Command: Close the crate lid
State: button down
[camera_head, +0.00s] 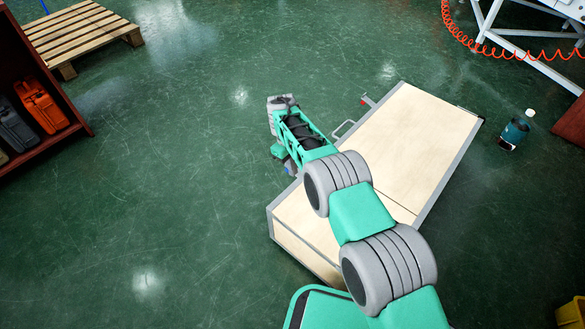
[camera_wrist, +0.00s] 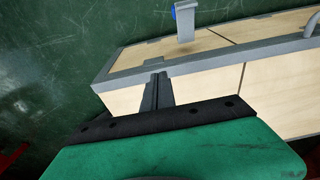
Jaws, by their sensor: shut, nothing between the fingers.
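The crate (camera_head: 425,140) is a long, light wooden box with grey metal edging, lying diagonally on the floor in the head view. Its broad upper panel looks flat; I see no clear gap that would show whether the lid is fully down. A handle (camera_head: 343,128) and a red-tipped grey latch piece (camera_head: 367,100) stick out from its left side. In the wrist view, a blue-marked grey piece (camera_wrist: 185,22) stands up at the crate's top. My gripper (camera_wrist: 156,90) is shut and empty, in front of the crate's side panel; contact cannot be told. My arm covers part of the crate.
A bottle (camera_head: 515,132) stands right of the crate. A pallet (camera_head: 80,35) and a shelf with cases (camera_head: 40,105) are at the left. A white metal frame (camera_head: 500,45) with an orange hose is at the upper right. The green floor left of the crate is clear.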

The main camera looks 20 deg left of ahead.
jog(key=w+d+r+n+p, duration=0.15)
jog(key=d+r+p, duration=0.35)
jog(key=r, duration=0.9)
jog(key=w+d+r+n+p, duration=0.1)
jog(key=d+r+n+p, duration=0.15)
jog(key=r+p, duration=0.75)
jog(key=s+d+r+n+t+p, duration=0.1)
jog(key=d+r+n+p, duration=0.1)
jog(key=d+r, duration=0.35)
jog(key=s+d+r+n+p, duration=0.1)
jog(key=d+r+n+p, duration=0.1)
jog(key=r, duration=0.7)
jog(key=s+d+r+n+t+p, duration=0.1)
jog(key=s+d+r+n+p, duration=0.2)
jog(key=r, duration=0.5)
jog(key=s+d+r+n+t+y+p, duration=0.1)
jog(key=s+d+r+n+p, duration=0.5)
jog(key=s+d+r+p, duration=0.65)
jog(key=s+d+r+n+t+p, duration=0.1)
jog(key=s+d+r+n+p, duration=0.2)
jog(key=s, duration=0.5)
jog(key=r+n+p, duration=0.1)
jog(key=r+n, duration=0.1)
jog(key=n, duration=0.1)
jog(key=shift+s+y+p, duration=0.3)
jog(key=shift+d, duration=0.1)
